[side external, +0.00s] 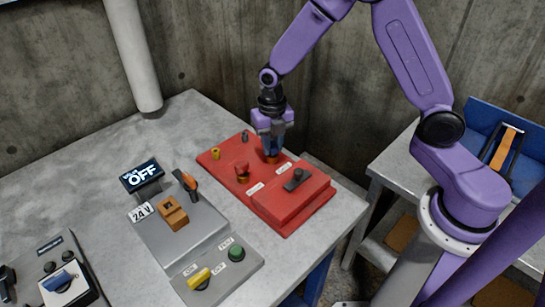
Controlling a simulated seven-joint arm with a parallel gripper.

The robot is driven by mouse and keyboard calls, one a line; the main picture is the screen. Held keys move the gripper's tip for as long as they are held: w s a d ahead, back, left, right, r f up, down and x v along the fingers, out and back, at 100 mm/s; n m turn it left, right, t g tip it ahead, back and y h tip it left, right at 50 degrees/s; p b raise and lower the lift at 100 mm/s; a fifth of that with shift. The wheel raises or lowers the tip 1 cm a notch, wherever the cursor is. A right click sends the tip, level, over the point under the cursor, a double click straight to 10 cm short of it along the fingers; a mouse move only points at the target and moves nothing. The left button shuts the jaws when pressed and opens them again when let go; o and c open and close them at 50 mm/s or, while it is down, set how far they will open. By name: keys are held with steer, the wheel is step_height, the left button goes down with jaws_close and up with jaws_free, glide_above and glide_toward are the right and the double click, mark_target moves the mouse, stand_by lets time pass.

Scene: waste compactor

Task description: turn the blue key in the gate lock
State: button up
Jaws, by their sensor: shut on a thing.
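My gripper (272,143) points straight down over the far right part of the red panel (245,157). It is shut on the blue key (271,149), of which only a small part shows between and below the fingers. Right under the key is an orange-brown lock (272,160) on the red panel. The key seems upright and touching the lock. How deep it sits and how far it is turned are too small to tell.
The red panel also carries a red knob (242,173), a small yellow peg (215,153) and a raised box with a black handle (296,179). A display (142,175) reads OFF.

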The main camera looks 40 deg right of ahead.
steer(key=shift+s+f, duration=0.1)
steer(key=shift+n, duration=2)
steer(key=o, duration=1)
steer(key=shift+c, duration=0.3)
steer(key=shift+r, duration=3.55)
